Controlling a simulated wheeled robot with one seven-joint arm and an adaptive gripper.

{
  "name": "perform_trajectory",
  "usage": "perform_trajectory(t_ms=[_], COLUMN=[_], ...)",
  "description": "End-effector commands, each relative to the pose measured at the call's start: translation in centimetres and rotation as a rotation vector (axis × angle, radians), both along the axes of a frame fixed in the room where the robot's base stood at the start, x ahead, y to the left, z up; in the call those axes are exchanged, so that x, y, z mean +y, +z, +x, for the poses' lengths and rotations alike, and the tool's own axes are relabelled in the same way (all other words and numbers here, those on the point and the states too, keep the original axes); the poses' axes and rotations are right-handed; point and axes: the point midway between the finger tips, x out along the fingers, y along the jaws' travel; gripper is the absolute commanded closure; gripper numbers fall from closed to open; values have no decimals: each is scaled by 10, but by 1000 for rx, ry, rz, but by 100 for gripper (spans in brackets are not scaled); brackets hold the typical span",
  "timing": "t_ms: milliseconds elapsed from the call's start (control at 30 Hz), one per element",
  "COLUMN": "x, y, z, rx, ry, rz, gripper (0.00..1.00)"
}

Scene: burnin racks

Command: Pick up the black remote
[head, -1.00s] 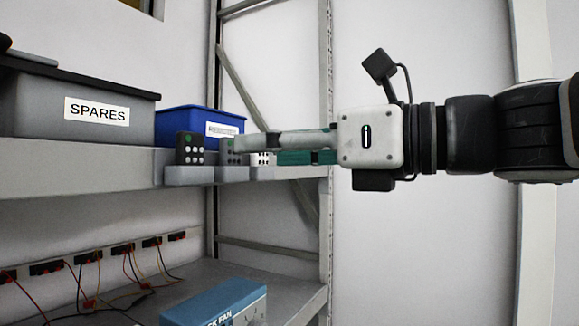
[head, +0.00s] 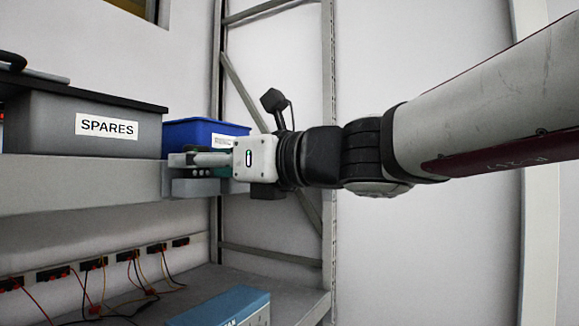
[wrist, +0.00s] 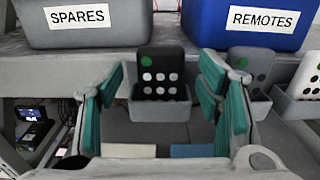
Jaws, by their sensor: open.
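The black remote (wrist: 160,72) stands upright in a small grey holder (wrist: 158,109) on the shelf's front edge. It has one green button and several white ones. My gripper (wrist: 163,84) is open, with one green-padded finger to each side of the remote in the wrist view. The remote appears beyond the fingertips; I cannot tell if any finger touches it. In the head view my gripper (head: 185,165) is at the shelf edge and hides the remotes.
A grey remote (wrist: 248,64) and a white remote (wrist: 306,74) stand in holders to the right. Behind are a grey SPARES bin (head: 70,122) and a blue REMOTES bin (head: 190,132). A rack post (head: 328,130) stands right. A blue box (head: 225,305) lies on the lower shelf.

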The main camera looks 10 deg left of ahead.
Motion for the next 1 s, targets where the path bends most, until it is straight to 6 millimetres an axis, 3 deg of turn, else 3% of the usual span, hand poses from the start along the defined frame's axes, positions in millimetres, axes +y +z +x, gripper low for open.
perform_trajectory(t_ms=[333,567,1000], x=[8,7,7], y=[0,0,5], z=[4,4,3], rx=[0,0,-1], ry=[-1,-1,-1], rz=[0,0,1], gripper=[40,90,90])
